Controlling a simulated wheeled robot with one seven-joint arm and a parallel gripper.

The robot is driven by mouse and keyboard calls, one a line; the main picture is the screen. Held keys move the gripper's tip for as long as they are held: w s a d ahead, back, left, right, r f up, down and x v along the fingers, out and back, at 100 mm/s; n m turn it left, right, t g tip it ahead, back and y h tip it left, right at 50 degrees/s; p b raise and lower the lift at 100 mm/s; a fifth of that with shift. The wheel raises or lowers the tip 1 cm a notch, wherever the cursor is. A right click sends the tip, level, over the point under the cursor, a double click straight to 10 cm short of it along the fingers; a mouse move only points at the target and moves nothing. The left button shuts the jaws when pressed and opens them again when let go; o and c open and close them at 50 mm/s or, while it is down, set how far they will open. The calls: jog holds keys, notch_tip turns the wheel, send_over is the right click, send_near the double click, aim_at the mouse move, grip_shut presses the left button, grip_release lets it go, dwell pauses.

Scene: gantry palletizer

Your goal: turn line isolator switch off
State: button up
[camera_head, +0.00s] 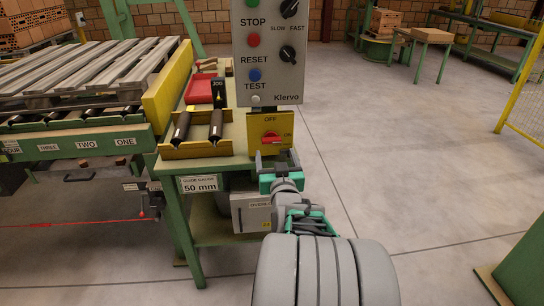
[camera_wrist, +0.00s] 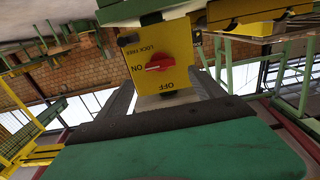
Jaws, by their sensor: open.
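The line isolator switch is a yellow box (camera_head: 258,124) with a red knob (camera_head: 271,137), below the grey control panel. OFF is printed above the knob and ON to its right. The wrist view shows the same yellow box (camera_wrist: 180,47) upside down, with its red knob (camera_wrist: 159,65) lying sideways, in line with the ON mark. My gripper (camera_head: 275,160) is open and empty, just in front of and below the knob. In the wrist view its two fingers (camera_wrist: 165,84) stand apart on either side of the box's OFF edge, not closed on the knob.
The grey control panel (camera_head: 267,85) with buttons and dials stands directly above the switch. A green bench (camera_head: 215,163) with two dark rollers and a red tray (camera_head: 199,91) is to the left, beside a pallet conveyor (camera_head: 75,134). The floor (camera_head: 400,150) to the right is clear.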

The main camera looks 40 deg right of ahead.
aim_at(272, 142)
jog(key=x, duration=0.7)
jog(key=shift+w+d+r, duration=0.15)
jog(key=shift+w, duration=0.05)
jog(key=shift+c, duration=0.4)
jog(key=c, duration=1.3)
